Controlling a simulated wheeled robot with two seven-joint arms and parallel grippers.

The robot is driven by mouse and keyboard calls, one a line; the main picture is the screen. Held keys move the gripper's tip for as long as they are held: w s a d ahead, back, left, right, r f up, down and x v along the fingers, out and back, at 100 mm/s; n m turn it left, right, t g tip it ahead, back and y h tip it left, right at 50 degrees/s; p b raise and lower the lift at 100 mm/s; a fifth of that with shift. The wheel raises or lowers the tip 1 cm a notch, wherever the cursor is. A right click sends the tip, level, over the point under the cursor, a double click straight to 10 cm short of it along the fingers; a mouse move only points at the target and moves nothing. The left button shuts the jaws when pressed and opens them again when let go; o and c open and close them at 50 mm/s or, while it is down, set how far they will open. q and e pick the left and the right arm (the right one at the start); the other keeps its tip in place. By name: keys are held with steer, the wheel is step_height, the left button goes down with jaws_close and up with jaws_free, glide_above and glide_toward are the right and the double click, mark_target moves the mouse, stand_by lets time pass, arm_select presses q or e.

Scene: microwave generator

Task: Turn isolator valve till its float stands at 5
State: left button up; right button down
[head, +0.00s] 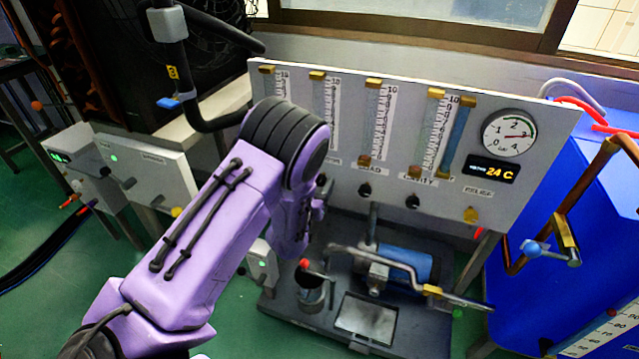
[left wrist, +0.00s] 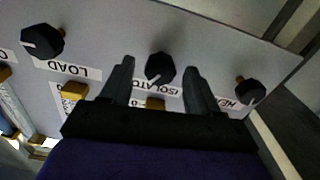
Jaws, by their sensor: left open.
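The isolator valve is a black knob (left wrist: 160,69) with a white pointer mark, above its ISOLATOR label in the left wrist view. My left gripper (left wrist: 159,65) is open, with one finger on each side of this knob; I cannot tell whether they touch it. In the head view my left arm covers most of the gripper and the lower left of the panel. The isolator flowmeter tube (head: 322,105) is second from the left, with a numbered scale beside it. Its float cannot be made out. My right gripper is not in view.
The load knob (left wrist: 43,42) and the rightmost knob (left wrist: 250,92) flank the isolator knob. The panel also has a round gauge (head: 509,133) and a 24 C display (head: 493,170). Below stands a bench with a blue cylinder (head: 404,264) and bent metal pipe (head: 400,262).

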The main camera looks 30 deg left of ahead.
arm_select(q)
steer(key=shift+x, duration=0.75)
steer(key=c, duration=1)
steer(key=shift+c, duration=0.2)
steer(key=shift+n+p, duration=0.4)
steer(key=shift+n, duration=0.7)
steer(key=shift+n+p, duration=0.35)
steer(key=shift+n, duration=1.55)
steer(key=shift+f, duration=0.1)
steer(key=o, duration=1)
